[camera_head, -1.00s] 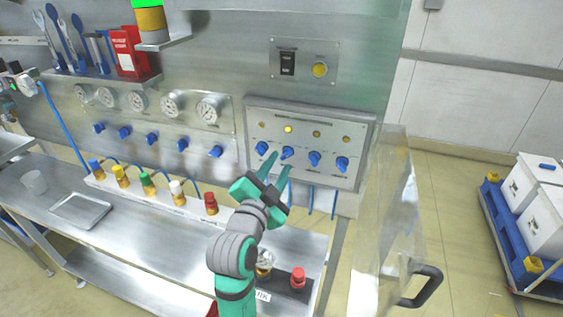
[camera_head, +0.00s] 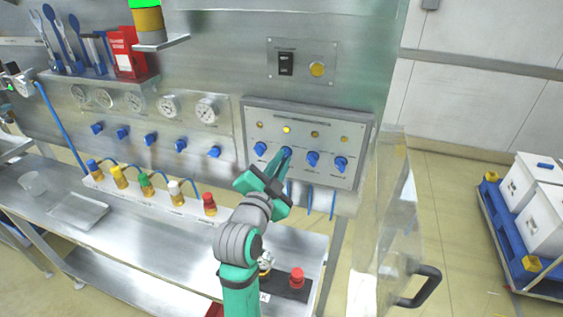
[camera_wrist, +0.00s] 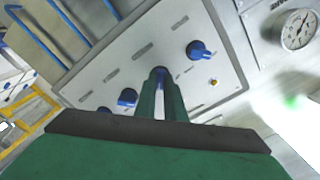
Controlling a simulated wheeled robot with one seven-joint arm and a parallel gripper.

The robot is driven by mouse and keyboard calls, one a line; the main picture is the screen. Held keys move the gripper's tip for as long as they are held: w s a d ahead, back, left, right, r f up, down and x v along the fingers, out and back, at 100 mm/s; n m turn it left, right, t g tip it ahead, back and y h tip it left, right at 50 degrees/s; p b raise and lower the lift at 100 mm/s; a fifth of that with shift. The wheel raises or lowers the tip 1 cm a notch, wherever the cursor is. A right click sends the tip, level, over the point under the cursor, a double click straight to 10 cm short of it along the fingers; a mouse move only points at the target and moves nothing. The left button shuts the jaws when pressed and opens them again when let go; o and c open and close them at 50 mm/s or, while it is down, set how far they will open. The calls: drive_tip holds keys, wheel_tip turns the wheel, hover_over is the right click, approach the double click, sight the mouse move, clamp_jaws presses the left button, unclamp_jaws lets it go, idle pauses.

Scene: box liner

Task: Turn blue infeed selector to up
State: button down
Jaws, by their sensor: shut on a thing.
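A panel (camera_head: 300,180) on the steel wall carries a row of blue selector knobs with a small lamp above each. My gripper (camera_head: 285,156) is at the second knob from the left and is shut on it. This blue selector (camera_head: 287,152) is mostly hidden behind the fingers. In the wrist view my gripper (camera_wrist: 161,80) closes around the same blue selector (camera_wrist: 161,73), and only a bit of blue shows between the fingers. The lamp (camera_head: 287,130) above this knob glows yellow. I cannot read the labels or the knob's exact angle.
Neighbouring blue knobs sit close on both sides, at the left (camera_head: 261,148) and right (camera_head: 313,158). An open clear door (camera_head: 385,220) with a black handle (camera_head: 425,287) stands right of the panel. Colored bottles (camera_head: 210,203) and a red button (camera_head: 297,277) are below.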

drive_tip(key=n, duration=0.9)
drive_tip(key=shift+f, duration=0.15)
drive_tip(key=n, duration=0.4)
drive_tip(key=shift+n, duration=2.3)
drive_tip(key=shift+d, duration=0.1)
drive_tip(key=c, duration=1.9)
unclamp_jaws()
drive_tip(key=shift+c, duration=0.2)
drive_tip(key=shift+o, duration=0.5)
